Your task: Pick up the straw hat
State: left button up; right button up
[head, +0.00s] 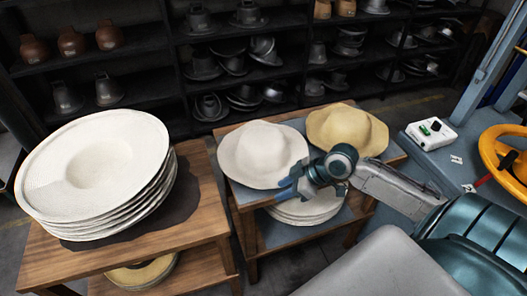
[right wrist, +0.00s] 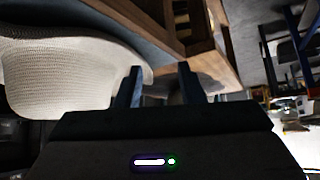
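A white woven straw hat (head: 265,150) sits crown up on the top of a small wooden table. A tan straw hat (head: 346,130) sits to its right. My right gripper (head: 288,188) is at the front right edge of the white hat's brim. In the right wrist view the two fingers (right wrist: 160,88) are apart, and the white hat (right wrist: 65,75) fills the left side. Its brim edge shows behind and just past the left finger; I cannot tell whether they touch. My left gripper is not in view.
A stack of wide white hat blanks (head: 95,165) stands on a wooden table (head: 205,200) at left. More white blanks (head: 308,208) lie on the shelf below the hats. Dark shelves with moulds stand behind. A machine with a yellow wheel (head: 503,158) and a control box (head: 431,131) is at right.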

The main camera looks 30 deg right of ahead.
aim_at(255, 187)
jog(key=shift+y, duration=0.4)
jog(key=shift+w+a+f, duration=0.1)
jog(key=shift+w+a, duration=0.1)
jog(key=shift+w, duration=0.65)
jog(key=shift+w+a+f, duration=0.1)
jog(key=shift+w+a, duration=0.05)
jog(key=shift+w, duration=0.65)
jog(key=shift+w+a+f, duration=0.1)
jog(key=shift+w+a, duration=0.1)
jog(key=shift+w, duration=0.65)
jog(key=shift+w+a+f+p, duration=0.3)
jog(key=shift+w+a+p, duration=0.1)
jog(key=shift+p, duration=0.2)
jog(key=p+x, duration=0.1)
jog(key=x, duration=0.1)
jog(key=shift+w+a+f, duration=0.25)
jog(key=shift+a, duration=0.05)
jog(key=shift+w+a+f+n, duration=0.25)
jog(key=shift+a+f+n, duration=0.05)
jog(key=shift+f, duration=0.2)
grip_shut()
